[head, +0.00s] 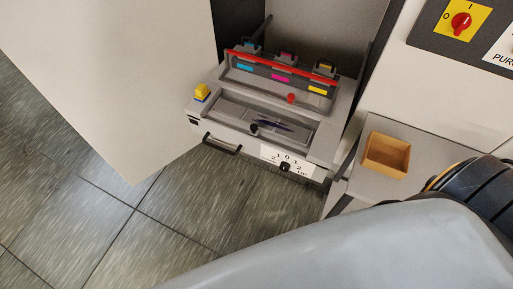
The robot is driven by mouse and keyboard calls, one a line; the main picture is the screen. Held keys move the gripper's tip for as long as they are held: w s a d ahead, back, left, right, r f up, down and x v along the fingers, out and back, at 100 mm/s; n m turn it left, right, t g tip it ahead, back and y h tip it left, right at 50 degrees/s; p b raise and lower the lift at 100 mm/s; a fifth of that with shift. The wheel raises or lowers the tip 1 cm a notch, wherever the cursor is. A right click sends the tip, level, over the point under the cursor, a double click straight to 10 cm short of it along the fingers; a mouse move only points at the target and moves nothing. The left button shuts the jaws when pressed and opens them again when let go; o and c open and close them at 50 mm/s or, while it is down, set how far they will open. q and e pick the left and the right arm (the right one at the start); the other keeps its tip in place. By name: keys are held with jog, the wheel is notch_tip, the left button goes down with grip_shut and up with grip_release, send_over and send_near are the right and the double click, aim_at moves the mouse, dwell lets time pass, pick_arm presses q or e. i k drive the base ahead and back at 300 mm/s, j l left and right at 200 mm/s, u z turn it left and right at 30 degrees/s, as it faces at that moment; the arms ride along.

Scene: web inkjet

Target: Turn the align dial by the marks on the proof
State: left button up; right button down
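The align dial (285,167) is a small black knob at the front right of the open printer drawer. A white scale plate (270,155) behind it carries the marks 2, 1, 0, 1, 2; the dial's exact setting is too small to read. I cannot make out a proof sheet with marks. Neither gripper shows. A large grey link of my arm fills the bottom right, with a black joint at the right edge.
The drawer has a black handle (222,145), a red bar (280,66) over coloured cartridges, a red knob (291,98) and a yellow block (202,91). A tan box (387,155) sits on the right ledge. A white panel (120,80) stands left. A red switch (460,22) is upper right.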

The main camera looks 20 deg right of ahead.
aim_at(284, 166)
jog(key=z, duration=1.1)
